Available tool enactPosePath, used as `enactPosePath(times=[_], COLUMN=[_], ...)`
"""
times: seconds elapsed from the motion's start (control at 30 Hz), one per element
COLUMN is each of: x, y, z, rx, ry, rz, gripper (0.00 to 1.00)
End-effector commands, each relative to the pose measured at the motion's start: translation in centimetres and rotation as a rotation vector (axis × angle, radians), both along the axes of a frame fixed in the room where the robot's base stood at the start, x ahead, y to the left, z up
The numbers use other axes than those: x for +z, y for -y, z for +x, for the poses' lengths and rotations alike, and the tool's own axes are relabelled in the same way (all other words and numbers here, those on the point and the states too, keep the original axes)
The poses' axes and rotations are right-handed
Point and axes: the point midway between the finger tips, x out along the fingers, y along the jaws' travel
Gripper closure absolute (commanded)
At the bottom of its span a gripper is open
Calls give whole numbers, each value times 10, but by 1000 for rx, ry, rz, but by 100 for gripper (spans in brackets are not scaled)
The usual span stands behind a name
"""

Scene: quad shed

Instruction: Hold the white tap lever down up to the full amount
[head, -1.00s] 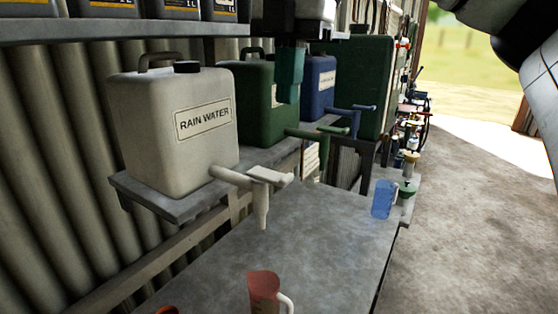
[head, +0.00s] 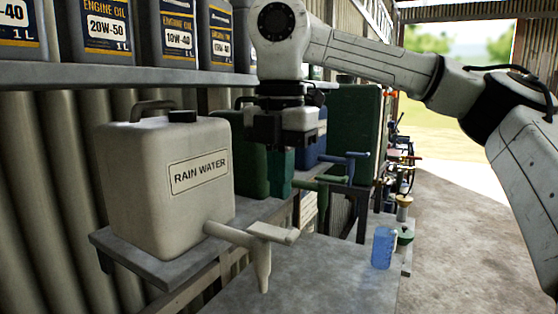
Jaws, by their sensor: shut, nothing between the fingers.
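The white tap lever (head: 273,233) juts out to the right on top of the white tap (head: 262,265). The tap sticks out from the front of the white RAIN WATER container (head: 150,185), its spout pointing down. The lever looks about level. My gripper (head: 280,195) hangs above the lever in the picture, its teal fingers pointing down and shut with nothing between them. It is apart from the lever. The fingers overlap the dark green container (head: 250,160) behind, so their exact depth is hard to tell.
A green tap (head: 325,183) and a blue tap (head: 345,158) stand further along the shelf. A shelf (head: 130,82) with oil bottles runs above the containers. A blue jug (head: 382,248) stands on the grey bench (head: 320,275). The space above the lever is clear.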

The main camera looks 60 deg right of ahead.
Motion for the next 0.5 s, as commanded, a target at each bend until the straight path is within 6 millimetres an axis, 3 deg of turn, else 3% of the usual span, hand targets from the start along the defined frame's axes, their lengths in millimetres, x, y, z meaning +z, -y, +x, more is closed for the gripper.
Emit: enactPosePath(times=[0.03,0.2,0.5], x=[-17,-42,-60], y=[0,0,0], z=[0,0,0], rx=[1,2,1], ry=[0,0,1], rz=[0,1,0], gripper=[100,100,100])
